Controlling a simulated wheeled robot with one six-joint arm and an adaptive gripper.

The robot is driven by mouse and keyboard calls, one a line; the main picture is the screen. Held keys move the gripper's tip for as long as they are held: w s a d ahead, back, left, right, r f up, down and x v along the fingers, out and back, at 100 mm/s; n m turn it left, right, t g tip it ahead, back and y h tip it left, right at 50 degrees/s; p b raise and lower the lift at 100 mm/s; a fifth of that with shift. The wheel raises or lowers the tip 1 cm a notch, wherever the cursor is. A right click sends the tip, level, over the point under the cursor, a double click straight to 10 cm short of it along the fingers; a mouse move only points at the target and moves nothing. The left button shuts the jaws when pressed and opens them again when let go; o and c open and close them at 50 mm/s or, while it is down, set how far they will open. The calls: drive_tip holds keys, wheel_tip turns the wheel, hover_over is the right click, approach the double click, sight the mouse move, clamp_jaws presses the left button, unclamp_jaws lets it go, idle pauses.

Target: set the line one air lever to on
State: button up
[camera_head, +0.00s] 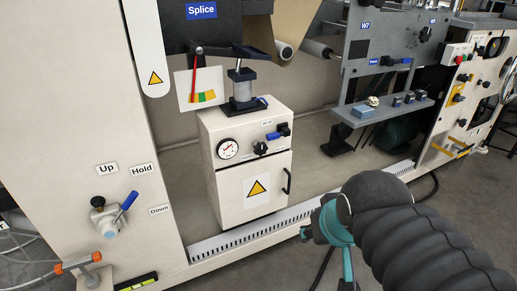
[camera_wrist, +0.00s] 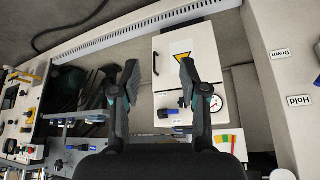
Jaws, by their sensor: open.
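A pale cabinet (camera_head: 216,128) stands low in the middle of the head view. Its upper face has a blue-handled lever (camera_head: 277,134) under a small label that I cannot read, with a black knob (camera_head: 260,148) and a round gauge (camera_head: 228,149). I cannot confirm from the label that this is the line one air lever. In the wrist view the cabinet is upside down, with the blue handle (camera_wrist: 164,113) roughly between and beyond my fingers. My gripper also shows at the lower right of the head view (camera_head: 316,225).
Another blue lever (camera_head: 126,203) is on the left panel by Up, Hold and Down labels. A shelf (camera_head: 385,113) holds small items at right. A slotted rail (camera_head: 245,236) runs along the floor before the cabinet.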

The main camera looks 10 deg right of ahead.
drive_tip(key=w+d+m+t+h, duration=0.1)
drive_tip(key=w+d+m+t, duration=0.2)
drive_tip(key=w, duration=0.6)
drive_tip(key=w+d+m+t, duration=0.2)
drive_tip(key=w+m, duration=0.2)
drive_tip(key=w, duration=0.4)
drive_tip(key=m+t+y+p, duration=0.1)
drive_tip(key=m+t+y, duration=0.5)
drive_tip(key=m+y, duration=0.1)
approach(274, 138)
drive_tip(key=x, duration=0.9)
drive_tip(key=shift+w+a, duration=0.1)
drive_tip(key=shift+w, duration=0.25)
clamp_jaws()
